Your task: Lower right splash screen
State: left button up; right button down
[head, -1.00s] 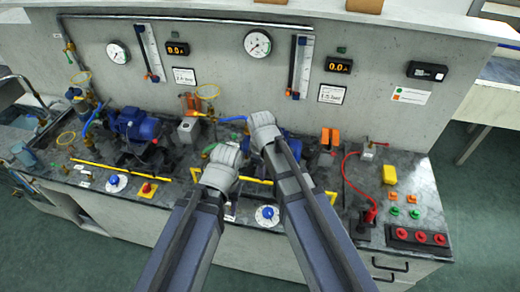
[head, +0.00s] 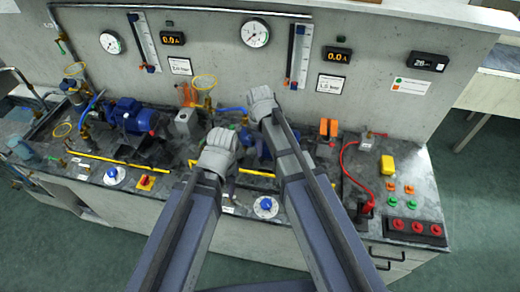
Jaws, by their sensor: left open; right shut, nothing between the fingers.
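The right pump station is in the middle of the bench, with its blue motor (head: 265,147) partly behind my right arm. A yellow bar (head: 258,174) runs along its front, partly covered by my arms. I cannot clearly make out the right splash screen or whether it is raised. My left gripper (head: 217,152) is over the front of this station, open. My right gripper (head: 262,99) is further back and to the right, above the motor, shut and empty. Both sets of fingertips are largely hidden behind the wrists, so contact cannot be told.
The left pump (head: 130,116) stands behind a yellow bar (head: 115,162). A yellow ring valve (head: 204,82) rises beside the right station. The wall carries gauges (head: 255,33).

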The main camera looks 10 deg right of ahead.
jog(key=b, duration=1)
send_over(260, 180)
jog(key=f, duration=0.7)
jog(key=w+f, duration=0.1)
jog(key=f, duration=0.3)
notch_tip(260, 180, down, 9)
jog(key=b, duration=0.9)
jog(key=shift+r, duration=0.25)
